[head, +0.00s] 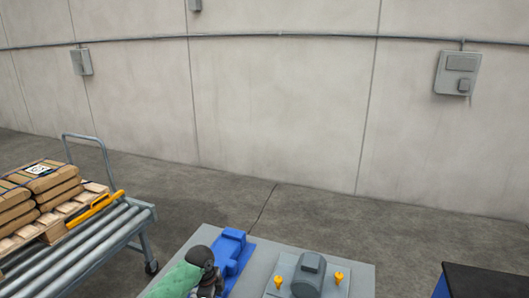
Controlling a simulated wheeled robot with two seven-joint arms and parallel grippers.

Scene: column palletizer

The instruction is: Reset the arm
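Neither of my grippers can be made out in the head view. A green rounded body (178,281) with a dark rounded end piece (200,257) shows at the bottom edge, left of the middle. It is cut off by the frame, and I cannot tell whether it is part of an arm. It overlaps the left side of a grey flat surface (355,275).
On the grey surface are a blue block-like part (230,250) and a grey motor-like housing (308,275) between two yellow pieces. A roller conveyor (75,262) and stacked brown sacks (45,180) stand left. A black-topped blue unit (485,282) stands right. Open floor lies behind.

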